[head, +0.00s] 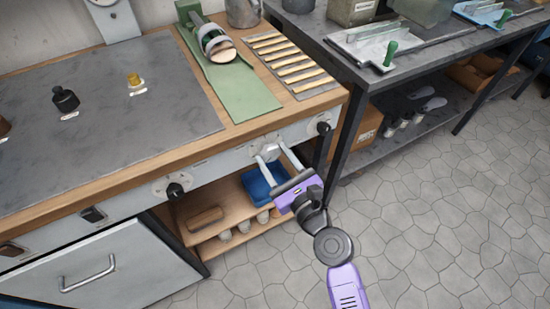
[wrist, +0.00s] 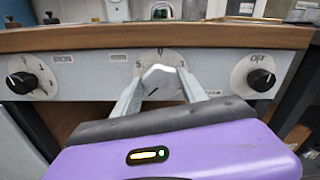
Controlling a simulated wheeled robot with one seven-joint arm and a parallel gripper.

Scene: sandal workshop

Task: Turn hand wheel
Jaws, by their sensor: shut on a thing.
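The hand wheel (head: 271,151) is a pale grey faceted knob on the front panel of the workbench. In the wrist view the hand wheel (wrist: 161,80) sits in the middle, in front of a round white dial plate with a 0 at its top. My gripper (head: 269,153) reaches the panel from the front. In the wrist view its two grey fingers (wrist: 160,84) stand on the left and right sides of the wheel, shut on it. The lower part of the dial is hidden behind the gripper's dark front edge.
Black knobs flank the wheel: one on the left (wrist: 21,82), one on the right (wrist: 261,79) under the word OFF. A blue tray (head: 258,188) stands on the shelf below. The wooden bench edge (wrist: 90,39) overhangs the panel. The stone floor (head: 430,220) at right is clear.

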